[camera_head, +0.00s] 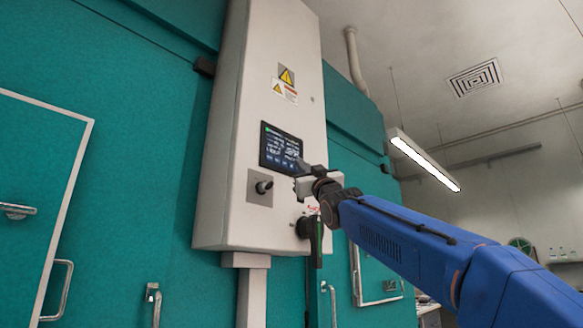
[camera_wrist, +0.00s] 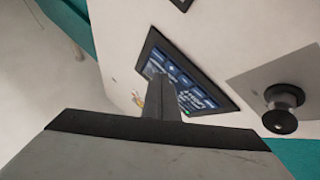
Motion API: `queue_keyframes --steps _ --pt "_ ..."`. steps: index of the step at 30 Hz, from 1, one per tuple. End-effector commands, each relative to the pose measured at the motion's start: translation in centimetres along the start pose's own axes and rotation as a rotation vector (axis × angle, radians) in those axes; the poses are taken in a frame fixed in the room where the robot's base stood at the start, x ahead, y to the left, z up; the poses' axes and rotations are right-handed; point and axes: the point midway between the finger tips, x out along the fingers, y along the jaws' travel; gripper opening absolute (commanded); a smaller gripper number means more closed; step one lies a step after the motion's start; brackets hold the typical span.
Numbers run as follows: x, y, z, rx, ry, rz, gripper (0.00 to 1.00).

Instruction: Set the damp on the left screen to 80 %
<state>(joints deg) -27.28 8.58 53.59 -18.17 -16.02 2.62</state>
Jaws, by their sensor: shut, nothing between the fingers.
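A dark touch screen (camera_head: 281,148) with small lit text and numbers is set in the front of a tall white control cabinet (camera_head: 268,60). The text is too small to read. My gripper (camera_head: 301,168) is shut and empty at the lower right edge of the screen in the head view. In the wrist view the screen (camera_wrist: 188,78) shows tilted, and the shut fingers (camera_wrist: 163,92) lie in front of it, hiding part of it. Whether the fingertips touch the glass I cannot tell.
A black knob on a grey plate (camera_head: 260,187) sits below the screen; the knob also shows in the wrist view (camera_wrist: 281,110). A black and green handle (camera_head: 315,232) is at the cabinet's lower right. Teal chamber walls (camera_head: 150,120) with door handles flank the cabinet.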

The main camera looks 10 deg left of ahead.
Motion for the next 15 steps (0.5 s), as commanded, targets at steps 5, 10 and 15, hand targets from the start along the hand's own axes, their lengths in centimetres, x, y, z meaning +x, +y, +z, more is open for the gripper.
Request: queue_keyframes --steps 5,10,15 --pt "-0.2 0.2 -0.3 -0.001 0.001 0.001 0.00" --pt "-1.2 0.9 -0.9 0.000 0.000 0.001 0.00" --pt "-2.1 1.6 -1.6 0.000 0.000 0.001 0.00"
